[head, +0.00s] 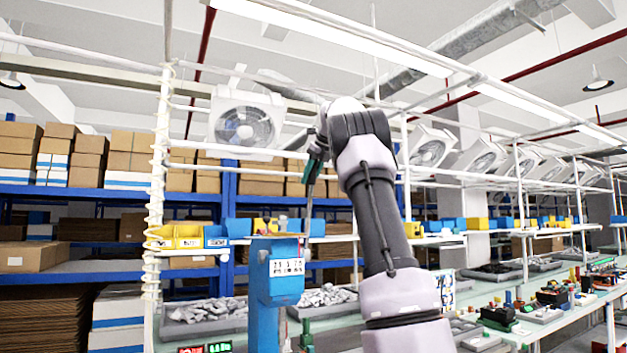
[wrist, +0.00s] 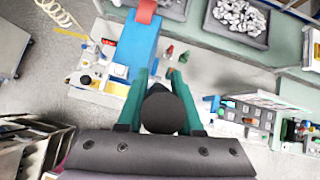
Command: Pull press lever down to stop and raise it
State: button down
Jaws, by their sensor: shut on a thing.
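The blue press (head: 280,280) stands in front of me, with a white label on its upper front. In the wrist view its blue body (wrist: 143,45) runs away from between my fingers, with a red part at its far end. The press lever (head: 309,205) is a thin rod standing nearly upright beside the press head. My gripper (head: 314,165) is at the lever's top end, above the press head. In the wrist view my green-fingered gripper (wrist: 158,90) is shut around the lever's dark round knob (wrist: 159,113). The rod below the knob is hidden there.
A grey tray of metal parts (head: 205,318) lies behind the press, on the pale green bench. Yellow and blue bins (head: 178,237) sit on a shelf behind. A white wrapped post (head: 160,170) stands at left. Breakers and tools (head: 500,318) crowd the bench at right.

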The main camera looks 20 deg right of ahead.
jog(key=c, duration=0.6)
grip_release()
jog(key=v, duration=1)
jog(key=shift+d+r, duration=0.1)
jog(key=shift+s+r, duration=0.2)
